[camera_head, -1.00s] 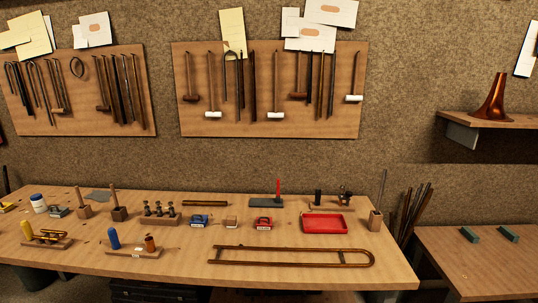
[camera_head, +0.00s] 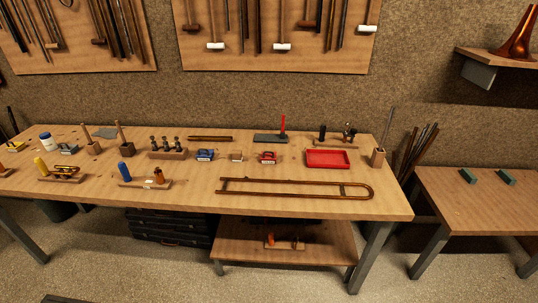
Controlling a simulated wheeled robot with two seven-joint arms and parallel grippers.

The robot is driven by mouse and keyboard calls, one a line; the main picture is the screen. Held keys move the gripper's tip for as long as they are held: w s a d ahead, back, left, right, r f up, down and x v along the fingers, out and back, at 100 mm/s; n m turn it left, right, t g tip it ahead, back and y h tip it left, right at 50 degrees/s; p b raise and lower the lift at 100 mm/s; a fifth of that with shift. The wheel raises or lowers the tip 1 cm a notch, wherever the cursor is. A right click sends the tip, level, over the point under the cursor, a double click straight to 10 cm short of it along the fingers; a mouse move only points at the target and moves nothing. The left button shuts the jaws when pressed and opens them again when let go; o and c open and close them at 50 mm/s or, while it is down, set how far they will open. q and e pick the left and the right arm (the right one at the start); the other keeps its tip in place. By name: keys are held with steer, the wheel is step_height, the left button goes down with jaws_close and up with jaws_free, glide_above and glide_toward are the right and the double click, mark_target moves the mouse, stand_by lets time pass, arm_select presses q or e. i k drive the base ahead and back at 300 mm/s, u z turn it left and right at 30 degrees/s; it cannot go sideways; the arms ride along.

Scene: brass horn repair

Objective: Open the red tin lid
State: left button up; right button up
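The small red tin (camera_head: 268,157) stands on the workbench, right of the middle, with a pale label on its front. It is too small to tell how its lid sits. A similar blue tin (camera_head: 205,155) stands to its left, with a small wooden block (camera_head: 236,156) between them. Neither of my grippers shows in the head view.
The workbench (camera_head: 200,201) also holds a red tray (camera_head: 327,158), a long brass slide (camera_head: 295,188) along the front and a dark block with a red upright piece (camera_head: 271,138). A side table (camera_head: 480,200) stands at right.

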mark_target(266, 155)
steer(key=z, duration=0.15)
steer(key=k, duration=0.45)
steer(key=z, duration=0.6)
steer(key=k, duration=0.9)
steer(key=u, duration=0.3)
steer(key=i, duration=0.6)
steer(key=u, duration=0.6)
steer(key=i, duration=1.15)
steer(key=z, duration=0.7)
